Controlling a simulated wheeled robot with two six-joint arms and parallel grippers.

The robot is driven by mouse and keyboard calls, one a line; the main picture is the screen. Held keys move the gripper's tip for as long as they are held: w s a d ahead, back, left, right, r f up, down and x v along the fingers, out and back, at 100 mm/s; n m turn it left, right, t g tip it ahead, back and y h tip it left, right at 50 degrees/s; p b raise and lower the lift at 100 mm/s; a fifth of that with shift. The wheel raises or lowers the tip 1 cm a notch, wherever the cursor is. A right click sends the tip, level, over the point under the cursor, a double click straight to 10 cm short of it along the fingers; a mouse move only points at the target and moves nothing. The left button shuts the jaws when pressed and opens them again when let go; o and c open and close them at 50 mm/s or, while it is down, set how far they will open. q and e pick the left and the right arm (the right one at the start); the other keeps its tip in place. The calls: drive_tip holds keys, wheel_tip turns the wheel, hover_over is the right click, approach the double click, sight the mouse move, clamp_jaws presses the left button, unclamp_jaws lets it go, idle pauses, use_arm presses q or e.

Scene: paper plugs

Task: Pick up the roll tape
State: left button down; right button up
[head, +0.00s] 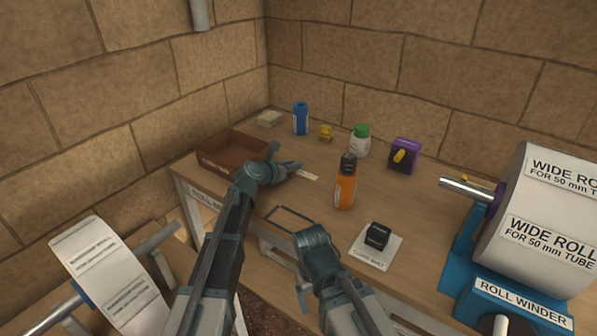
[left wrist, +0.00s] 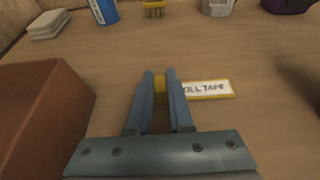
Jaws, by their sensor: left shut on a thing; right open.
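My left gripper (head: 294,166) is over the table, beside the brown box. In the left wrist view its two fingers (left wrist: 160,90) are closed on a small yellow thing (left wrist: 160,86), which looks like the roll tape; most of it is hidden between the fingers. A yellow-edged label (left wrist: 208,89) reading "ROLL TAPE", its first letter covered, lies on the table just right of the fingers. The label also shows in the head view (head: 308,175). My right gripper (head: 303,297) is low at the table's front, open, with its fingers partly hidden.
The brown box (head: 226,146) stands left of my left gripper. An orange bottle (head: 345,190) stands to its right. Behind are a blue can (head: 300,118), a green-capped bottle (head: 360,143) and a purple device (head: 404,156). A black cube (head: 377,235) and the roll winder (head: 520,305) are at right.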

use_arm(q)
drive_tip(key=shift+r, duration=0.1)
idle(0.4)
drive_tip(key=shift+r+p, duration=1)
drive_tip(key=shift+p, duration=0.1)
drive_tip(key=shift+r+p, duration=0.95)
drive_tip(key=s, duration=0.5)
drive_tip(key=s+a, duration=0.1)
drive_tip(key=s, duration=0.4)
drive_tip(key=s+a+r+p, duration=0.1)
drive_tip(key=s, duration=0.5)
drive_tip(key=shift+f, duration=0.1)
